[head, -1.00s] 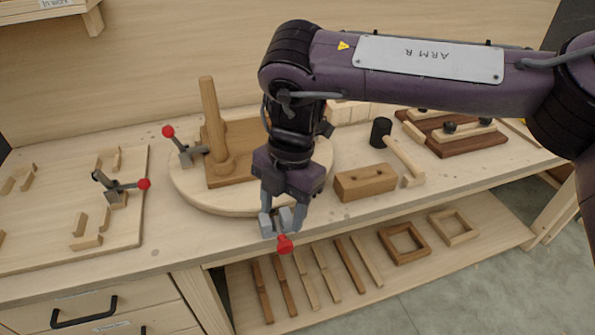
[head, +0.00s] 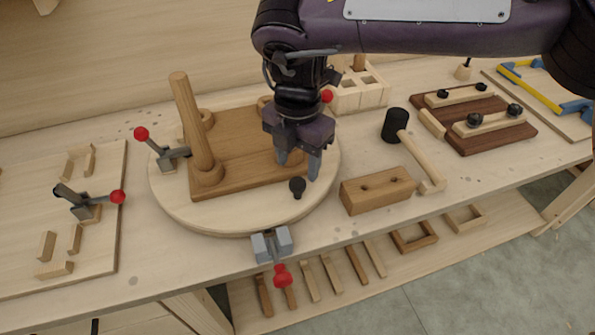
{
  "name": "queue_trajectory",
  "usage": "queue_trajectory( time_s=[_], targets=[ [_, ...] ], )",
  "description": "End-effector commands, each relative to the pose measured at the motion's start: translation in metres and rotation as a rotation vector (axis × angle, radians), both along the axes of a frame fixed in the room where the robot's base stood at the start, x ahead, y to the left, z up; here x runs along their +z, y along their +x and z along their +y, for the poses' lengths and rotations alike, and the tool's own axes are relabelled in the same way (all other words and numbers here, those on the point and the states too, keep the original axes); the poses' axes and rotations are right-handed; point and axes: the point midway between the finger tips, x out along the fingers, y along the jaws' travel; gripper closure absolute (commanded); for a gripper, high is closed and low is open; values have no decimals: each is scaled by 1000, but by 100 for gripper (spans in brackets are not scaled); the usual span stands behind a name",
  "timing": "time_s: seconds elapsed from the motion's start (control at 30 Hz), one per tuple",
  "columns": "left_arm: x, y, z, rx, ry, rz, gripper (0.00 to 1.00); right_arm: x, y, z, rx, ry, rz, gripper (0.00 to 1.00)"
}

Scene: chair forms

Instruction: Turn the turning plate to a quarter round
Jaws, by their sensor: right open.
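The turning plate (head: 180,212) is a round pale wood disc on the bench. A toggle clamp with a red knob (head: 141,133) stands at the plate's left; another red knob (head: 327,96) shows behind my right gripper. A small black knob (head: 297,186) stands near the plate's front right edge. My right gripper (head: 298,168) is open, fingers pointing down, just behind and above the black knob; I cannot tell whether they touch it. My left gripper is not in view.
A grey clamp (head: 271,244) with a red knob sits at the bench's front edge, by the plate. A wooden block (head: 377,190) and a mallet (head: 397,125) lie to the right. A pale board with a clamp (head: 85,208) lies left. Wooden frames and strips lie on the lower shelf.

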Motion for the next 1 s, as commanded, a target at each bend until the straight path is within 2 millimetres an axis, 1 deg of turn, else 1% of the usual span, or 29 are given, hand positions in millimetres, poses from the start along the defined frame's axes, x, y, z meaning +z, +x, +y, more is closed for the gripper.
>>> queue_trajectory(
  time_s=[0.03, 0.2, 0.3, 0.4, 0.5, 0.63, 0.73, 0.77, 1.0],
  targets=[
    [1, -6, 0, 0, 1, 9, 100, -8, -1, 0, 1, -3, 3, 49],
    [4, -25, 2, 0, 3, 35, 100, -36, -1, -1, 0, -3, 3, 49],
    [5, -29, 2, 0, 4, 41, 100, -50, -1, -1, -1, -2, 3, 49],
    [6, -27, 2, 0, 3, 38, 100, -58, -1, 0, 0, -1, 1, 49],
    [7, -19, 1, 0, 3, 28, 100, -63, -1, 0, 0, -1, 1, 49],
    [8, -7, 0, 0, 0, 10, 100, -64, -1, 0, -1, 0, 0, 49],
    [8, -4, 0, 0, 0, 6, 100, -64, -1, 0, -1, 0, 0, 49],
    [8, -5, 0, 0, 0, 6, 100, -64, -1, 0, -1, 0, 0, 51],
    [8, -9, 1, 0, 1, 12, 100, -63, -1, 0, -1, 0, 0, 83]
  ],
)
